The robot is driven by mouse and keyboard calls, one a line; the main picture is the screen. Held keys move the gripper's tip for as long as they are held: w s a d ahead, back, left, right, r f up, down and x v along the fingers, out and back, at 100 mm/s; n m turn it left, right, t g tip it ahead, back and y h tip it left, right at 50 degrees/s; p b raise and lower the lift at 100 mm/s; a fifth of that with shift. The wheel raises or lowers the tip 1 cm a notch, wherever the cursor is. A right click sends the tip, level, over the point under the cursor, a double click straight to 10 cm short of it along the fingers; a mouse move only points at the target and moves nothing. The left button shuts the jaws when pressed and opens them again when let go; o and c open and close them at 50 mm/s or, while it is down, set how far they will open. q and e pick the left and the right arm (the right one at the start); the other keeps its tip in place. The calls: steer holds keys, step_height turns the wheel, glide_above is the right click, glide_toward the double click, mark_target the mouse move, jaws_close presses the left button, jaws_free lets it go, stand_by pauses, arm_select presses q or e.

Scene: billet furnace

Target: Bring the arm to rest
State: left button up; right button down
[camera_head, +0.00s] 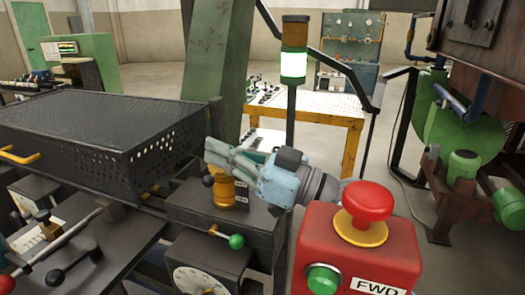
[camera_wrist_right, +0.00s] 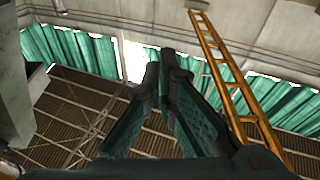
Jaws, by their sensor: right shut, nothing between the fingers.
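My right gripper (camera_head: 212,152) is in the middle of the head view, its light blue-grey fingers pointing left. It is shut and empty. It is above the control console, near an orange-yellow knob (camera_head: 224,190) with a dark handle; I cannot tell whether they touch. My left gripper is not in view.
A red control box (camera_head: 340,245) with a red mushroom button (camera_head: 367,201) stands close at front right. A black perforated cover (camera_head: 90,130) is at left. A work table (camera_head: 325,104) is farther back.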

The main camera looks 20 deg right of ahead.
steer(key=b+v, duration=0.3)
steer(key=v, duration=0.5)
steer(key=shift+f, duration=0.3)
